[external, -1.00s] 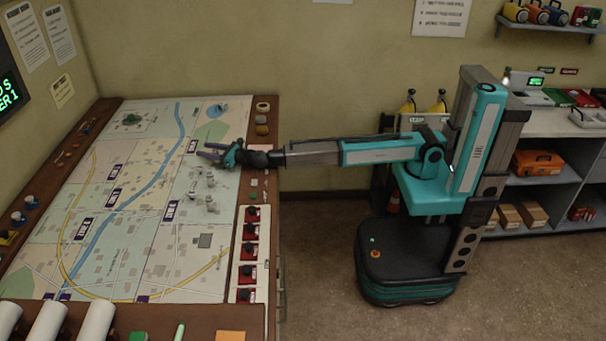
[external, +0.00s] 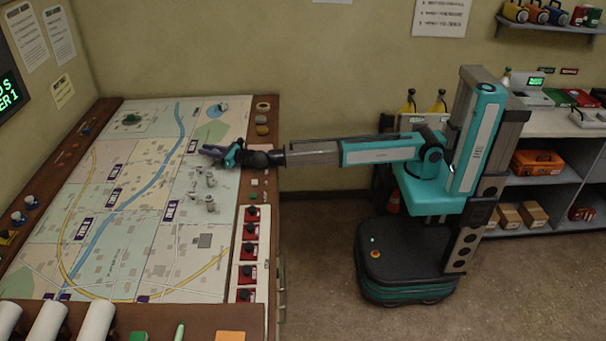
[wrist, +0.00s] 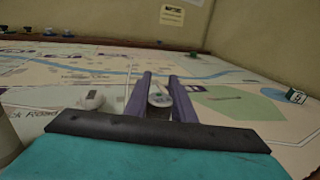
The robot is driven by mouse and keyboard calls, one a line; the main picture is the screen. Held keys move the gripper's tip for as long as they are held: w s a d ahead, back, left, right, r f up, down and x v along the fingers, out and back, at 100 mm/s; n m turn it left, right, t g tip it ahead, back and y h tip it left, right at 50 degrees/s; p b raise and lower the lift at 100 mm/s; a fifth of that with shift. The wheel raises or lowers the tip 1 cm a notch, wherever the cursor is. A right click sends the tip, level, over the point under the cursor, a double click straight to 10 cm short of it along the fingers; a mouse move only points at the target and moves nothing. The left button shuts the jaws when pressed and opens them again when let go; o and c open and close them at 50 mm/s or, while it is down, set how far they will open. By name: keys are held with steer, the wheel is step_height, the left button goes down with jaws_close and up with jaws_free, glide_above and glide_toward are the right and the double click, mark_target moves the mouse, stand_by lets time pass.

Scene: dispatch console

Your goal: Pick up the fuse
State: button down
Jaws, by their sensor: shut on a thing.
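My gripper (external: 212,149) is low over the far right part of the map table. In the wrist view its two purple fingers (wrist: 160,92) are shut on a small pale piece with a rounded end, which I take to be the fuse (wrist: 159,99). Only its near end shows between the fingers. In the external view the fingers hide it. I cannot tell whether it still touches the map.
Several small grey-white pieces (external: 210,204) stand on the map (external: 130,215) nearer the camera. A white piece (wrist: 90,99) is left of the fingers in the wrist view. Red switches (external: 250,230) line the right edge.

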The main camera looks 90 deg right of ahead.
steer(key=shift+r, duration=0.2)
steer(key=shift+r, duration=0.65)
step_height(320, 180, up, 2)
steer(key=shift+r+p, duration=0.1)
steer(key=shift+p, duration=0.3)
steer(key=s+r, duration=0.1)
steer(key=s, duration=1.5)
steer(key=shift+a, duration=0.2)
